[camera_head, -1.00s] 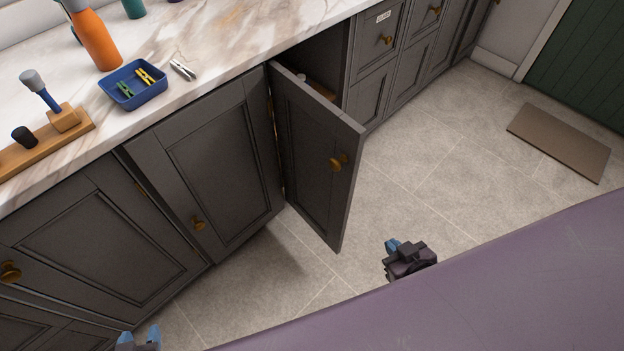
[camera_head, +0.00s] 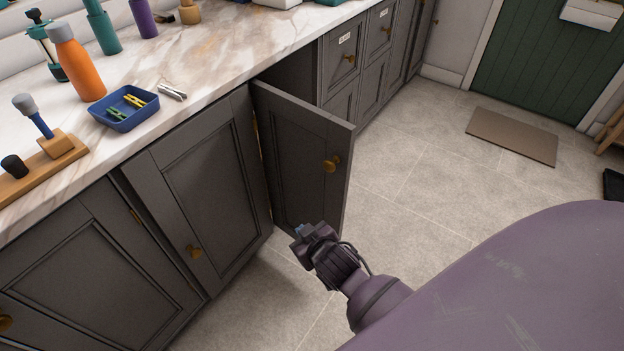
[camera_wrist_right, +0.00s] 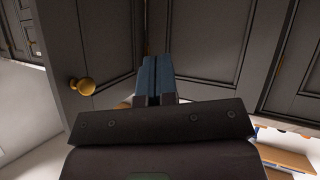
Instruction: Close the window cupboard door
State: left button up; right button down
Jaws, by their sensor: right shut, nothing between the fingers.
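A dark grey cupboard door (camera_head: 300,150) stands open, swung out from the counter front, with a brass knob (camera_head: 331,164) on the face toward me. The dark cupboard opening shows behind it. No label shows that it is the window cupboard. My right gripper (camera_head: 298,231) is near the door's lower edge, on the knob-face side. In the right wrist view its blue fingers (camera_wrist_right: 156,78) are together and empty, with a knobbed door panel (camera_wrist_right: 110,55) at the left. Contact cannot be told. My left gripper is out of view.
Beside the open door, a neighbouring door (camera_head: 210,190) appears slightly ajar. Above is a marble counter (camera_head: 205,70) with a blue tray (camera_head: 122,124), an orange bottle (camera_head: 78,65) and a wooden rack (camera_head: 45,170). Tiled floor (camera_head: 420,200) is clear to the right; a brown mat (camera_head: 512,136) lies farther off.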

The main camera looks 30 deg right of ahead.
aim_at(321, 173)
jog(key=w+f+m+g+h+b, duration=0.35)
jog(key=w+m+h, duration=0.45)
jog(key=w, duration=0.5)
jog(key=s+d+r+m+g+h, duration=0.1)
jog(key=s+r+m+g+h, duration=0.25)
jog(key=m+h, duration=0.45)
jog(key=shift+t, duration=0.4)
jog(key=shift+x, duration=7.15)
jog(key=shift+r, duration=0.2)
